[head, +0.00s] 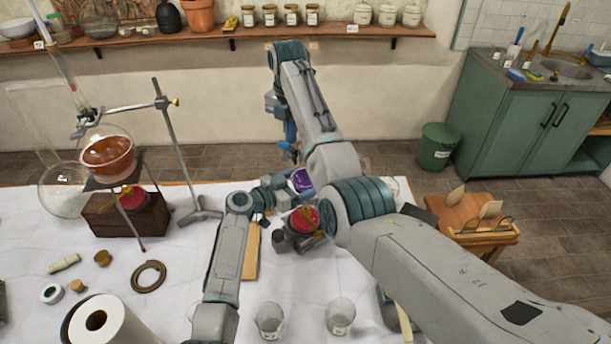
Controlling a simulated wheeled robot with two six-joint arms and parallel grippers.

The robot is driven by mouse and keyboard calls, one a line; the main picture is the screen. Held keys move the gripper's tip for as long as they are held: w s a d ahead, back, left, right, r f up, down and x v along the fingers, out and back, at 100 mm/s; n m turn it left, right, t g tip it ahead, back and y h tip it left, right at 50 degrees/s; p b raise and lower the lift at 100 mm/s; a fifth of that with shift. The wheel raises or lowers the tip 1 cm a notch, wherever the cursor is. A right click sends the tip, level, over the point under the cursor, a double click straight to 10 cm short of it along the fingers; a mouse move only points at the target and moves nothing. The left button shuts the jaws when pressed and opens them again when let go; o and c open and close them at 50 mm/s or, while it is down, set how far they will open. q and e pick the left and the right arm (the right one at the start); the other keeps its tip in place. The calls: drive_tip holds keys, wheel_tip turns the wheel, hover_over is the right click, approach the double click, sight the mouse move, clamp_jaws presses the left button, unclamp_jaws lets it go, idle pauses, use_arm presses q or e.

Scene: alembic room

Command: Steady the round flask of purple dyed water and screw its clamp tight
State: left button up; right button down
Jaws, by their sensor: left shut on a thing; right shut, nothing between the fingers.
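The round flask of purple dyed water (302,181) shows in part at the middle of the head view, above a dark base with a red top. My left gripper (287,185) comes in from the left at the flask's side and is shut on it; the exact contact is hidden. My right gripper (293,155) points down just behind and above the flask, shut and empty. My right arm covers much of this spot. I cannot make out the clamp or its screw.
A second stand (172,130) holds a flask of orange liquid (108,155) at the left. The red-topped base (303,219) sits under the purple flask. Two glass beakers (270,320) and a paper roll (97,322) are near the front.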

drive_tip(key=shift+w+d, duration=0.1)
drive_tip(key=shift+d, duration=0.05)
wheel_tip(320, 180, up, 6)
drive_tip(key=shift+w+d, duration=0.15)
idle(0.6)
